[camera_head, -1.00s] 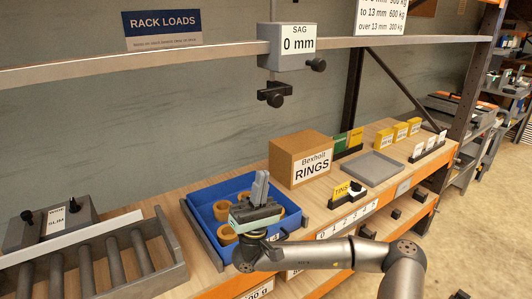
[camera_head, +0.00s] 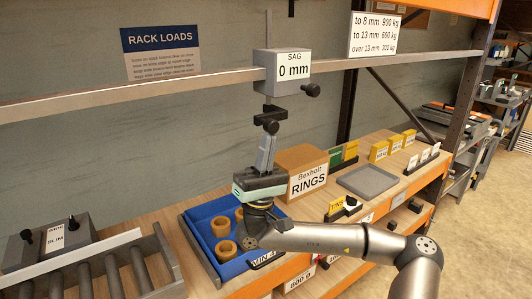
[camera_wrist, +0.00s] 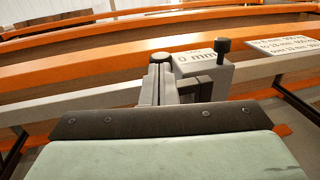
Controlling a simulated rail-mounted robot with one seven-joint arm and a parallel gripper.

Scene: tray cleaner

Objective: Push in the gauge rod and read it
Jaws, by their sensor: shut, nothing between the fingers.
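The gauge (camera_head: 282,86) is a grey box on the upper rack beam, with a label reading "SAG 0 mm". A black knob (camera_head: 311,90) sticks out at its right, and a thin rod (camera_head: 291,9) rises from its top. A black foot with a round end (camera_head: 271,120) hangs below the box. My gripper (camera_head: 266,138) is shut and empty, pointing up close beneath that foot; I cannot tell whether it touches. In the wrist view, the shut fingers (camera_wrist: 157,84) reach toward a dark round end (camera_wrist: 162,57), and the gauge label (camera_wrist: 195,57) shows "0 mm".
A load sign (camera_head: 376,35) on the beam reads to 8 mm 900 kg, to 13 mm 600 kg, over 13 mm 300 kg. Below are a blue bin (camera_head: 192,232) with rings, a Bexholt Rings box (camera_head: 305,158), a grey tray (camera_head: 367,181) and rollers (camera_head: 113,275) at the left.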

